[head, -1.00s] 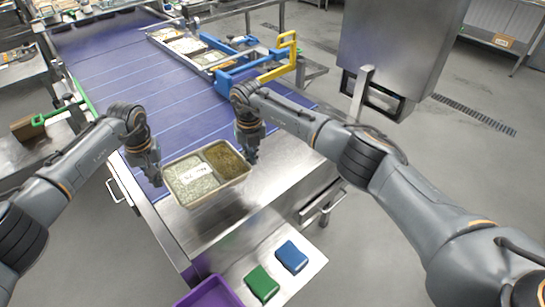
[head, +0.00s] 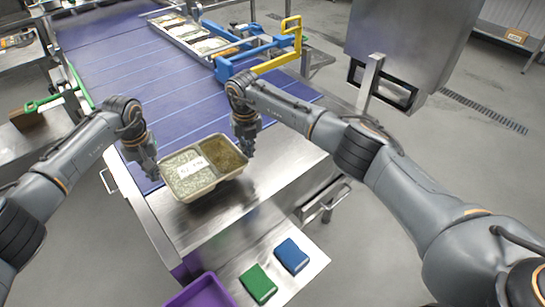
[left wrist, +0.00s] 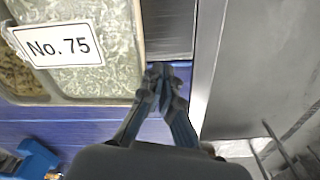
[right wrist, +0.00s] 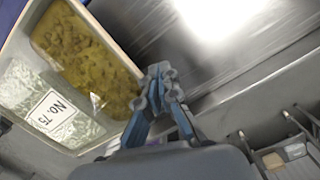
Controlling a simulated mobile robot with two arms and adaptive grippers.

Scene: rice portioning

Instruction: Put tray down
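A two-compartment tray (head: 207,193) labelled No. 75 is between my two grippers over the metal end surface. One compartment holds pale grains and the other yellow-brown food. The tray also shows in the left wrist view (left wrist: 141,45) and the right wrist view (right wrist: 113,48). My left gripper (head: 155,178) is shut at the tray's left side, its fingertips (left wrist: 165,72) close together at the rim. My right gripper (head: 247,152) is shut at the opposite side, fingertips (right wrist: 160,80) against the rim. The rim between the fingertips is mostly hidden. I cannot tell whether the tray's underside touches the surface.
The purple conveyor belt (head: 115,62) runs away behind the tray. Further trays stand in a row in a metal holder (head: 185,38), near a blue and yellow frame (head: 262,55). A green block (head: 258,284), a blue block (head: 291,256) and a purple bin (head: 203,292) are in front.

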